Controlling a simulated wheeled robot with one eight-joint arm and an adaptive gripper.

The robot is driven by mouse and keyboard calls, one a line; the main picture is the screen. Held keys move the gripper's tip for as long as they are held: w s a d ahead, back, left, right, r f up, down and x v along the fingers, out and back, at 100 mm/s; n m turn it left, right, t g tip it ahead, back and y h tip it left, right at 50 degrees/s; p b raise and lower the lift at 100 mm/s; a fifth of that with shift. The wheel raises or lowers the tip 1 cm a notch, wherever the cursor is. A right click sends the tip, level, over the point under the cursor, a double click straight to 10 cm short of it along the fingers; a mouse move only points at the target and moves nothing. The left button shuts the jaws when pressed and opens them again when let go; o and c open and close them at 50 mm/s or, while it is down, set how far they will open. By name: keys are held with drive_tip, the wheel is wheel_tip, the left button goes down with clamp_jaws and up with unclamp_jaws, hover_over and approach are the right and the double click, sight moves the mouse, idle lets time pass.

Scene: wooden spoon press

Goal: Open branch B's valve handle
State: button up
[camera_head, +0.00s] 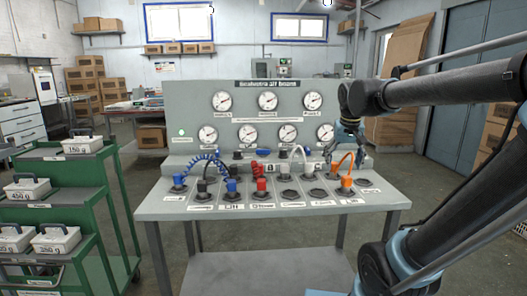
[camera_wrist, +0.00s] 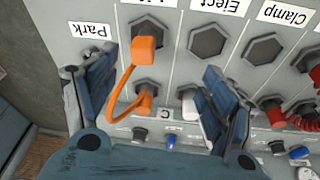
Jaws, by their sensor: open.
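My gripper (camera_wrist: 160,72) is open, its two blue-grey fingers apart on either side of an orange plug and hose (camera_wrist: 146,50) in the wrist view. It appears between the fingers but not held. In the head view my gripper (camera_head: 343,143) hangs above the right part of the control bench. A blue valve handle (camera_head: 262,152) lies on the raised back step, left of my gripper. A label like "B" (camera_head: 270,168) is nearby, but I cannot tell for sure which handle belongs to branch B. A blue handle (camera_wrist: 170,140) shows beside a "C" label (camera_wrist: 165,115) in the wrist view.
The bench (camera_head: 170,207) has rows of sockets with coloured plugs. A gauge panel (camera_head: 180,105) rises behind. A green cart (camera_head: 85,190) stands at left.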

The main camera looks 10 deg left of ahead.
drive_tip(key=w+a+r, duration=0.4)
drive_tip(key=w+a, duration=0.1)
drive_tip(key=a, duration=0.2)
drive_tip(key=w+a+r, duration=0.4)
drive_tip(key=w+a, duration=0.1)
drive_tip(key=a, duration=0.2)
drive_tip(key=n+t+y, duration=0.1)
drive_tip(key=n, duration=0.1)
approach(263, 150)
drive_tip(key=x, duration=0.9)
drive_tip(key=shift+w+a+f, duration=0.1)
drive_tip(key=shift+w, duration=0.35)
drive_tip(key=c, duration=1)
